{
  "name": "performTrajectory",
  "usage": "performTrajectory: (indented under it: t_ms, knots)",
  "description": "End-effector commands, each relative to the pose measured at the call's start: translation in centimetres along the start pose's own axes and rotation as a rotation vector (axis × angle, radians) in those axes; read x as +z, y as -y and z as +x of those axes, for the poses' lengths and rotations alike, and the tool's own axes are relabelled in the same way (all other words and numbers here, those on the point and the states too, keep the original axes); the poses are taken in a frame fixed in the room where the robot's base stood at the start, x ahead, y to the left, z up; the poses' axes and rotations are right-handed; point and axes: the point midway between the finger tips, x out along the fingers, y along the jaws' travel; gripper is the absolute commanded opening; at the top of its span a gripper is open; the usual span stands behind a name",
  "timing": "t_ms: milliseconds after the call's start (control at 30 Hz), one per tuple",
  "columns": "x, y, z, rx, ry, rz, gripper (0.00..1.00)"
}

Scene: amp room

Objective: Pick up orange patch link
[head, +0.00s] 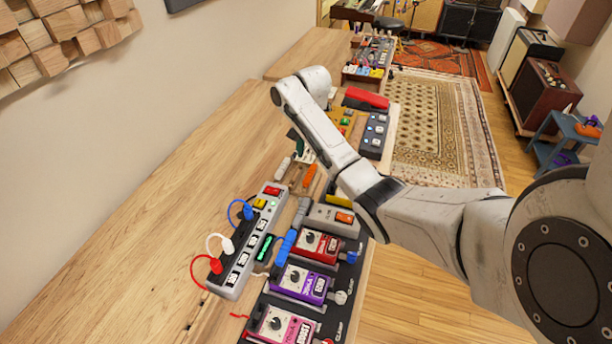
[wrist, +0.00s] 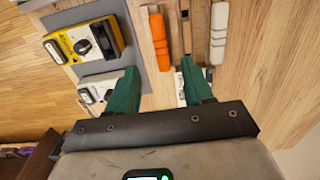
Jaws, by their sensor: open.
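An orange cylinder-like piece, which looks like the orange patch link (wrist: 158,36), lies on the wooden bench in the wrist view. It shows in the head view as a short orange bar (head: 310,175) beside my forearm. My gripper (wrist: 161,84) is open, with its two green fingers apart and nothing seen between them. In the wrist view the orange piece lies beyond the fingertips, roughly in line with the gap between them. In the head view my gripper is mostly hidden behind my arm, with a green part showing (head: 295,141).
A white cylindrical piece (wrist: 218,32) lies right of the orange one, and a yellow pedal (wrist: 88,40) sits left. In the head view a power strip (head: 248,240) with plugs and several pedals (head: 318,244) crowd the bench front. Bare bench wood (head: 130,245) lies left.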

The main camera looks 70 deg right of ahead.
Motion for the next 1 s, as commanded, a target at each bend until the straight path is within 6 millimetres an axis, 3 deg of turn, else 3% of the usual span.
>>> performTrajectory:
  t_ms: [367,600,1000]
  knots:
    - [0.0,0.0,3.3,0.002,0.002,0.000,0.51]
    - [0.0,0.1,6.7,0.002,0.001,-0.001,0.51]
    - [0.0,0.1,7.4,0.000,0.000,-0.001,0.51]
